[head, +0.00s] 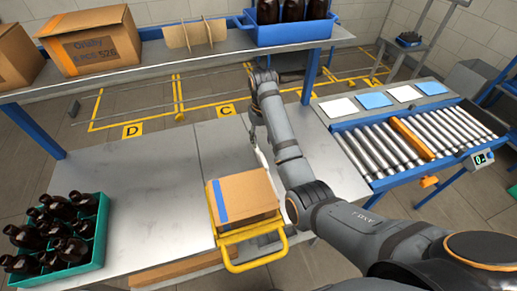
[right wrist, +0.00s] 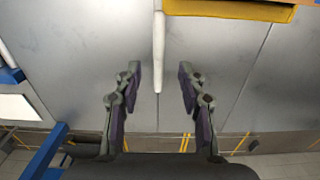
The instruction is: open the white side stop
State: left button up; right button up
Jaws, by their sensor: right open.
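The white side stop (head: 262,158) is a thin white bar beside the right rear of the cardboard box (head: 245,195), partly hidden by my right arm in the head view. In the right wrist view the white bar (right wrist: 159,45) runs down from the top edge, and its end appears between the two fingers. My right gripper (head: 254,138) is open and points down over the grey table near the bar. In the right wrist view the open gripper (right wrist: 160,78) shows a gap between each finger and the bar. My left gripper is not in view.
The box sits on a yellow frame (head: 232,266) at the table's front edge. A teal crate (head: 100,237) of amber bottles stands at left. A roller conveyor (head: 360,150) is at right. A shelf (head: 165,62) with boxes and a blue crate (head: 290,34) spans the back.

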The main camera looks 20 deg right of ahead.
aim_at(263, 159)
jog(key=f+b, duration=0.1)
jog(key=s+f+b, duration=0.1)
jog(key=f+b, duration=0.1)
jog(key=b, duration=0.1)
jog(key=shift+s+d+f, duration=0.2)
jog(key=shift+s, duration=0.05)
jog(key=f+b, duration=0.1)
jog(key=f, duration=0.1)
jog(key=f+b, duration=0.1)
jog(key=shift+w+a+f+b, duration=0.1)
jog(key=shift+w+f+b, duration=0.1)
jog(key=shift+w+b, duration=0.1)
jog(key=shift+f, duration=1.35)
jog(key=shift+s+f, duration=0.1)
jog(key=shift+f, duration=0.2)
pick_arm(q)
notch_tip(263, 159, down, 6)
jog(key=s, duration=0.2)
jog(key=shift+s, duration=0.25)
pick_arm(e)
grip_shut()
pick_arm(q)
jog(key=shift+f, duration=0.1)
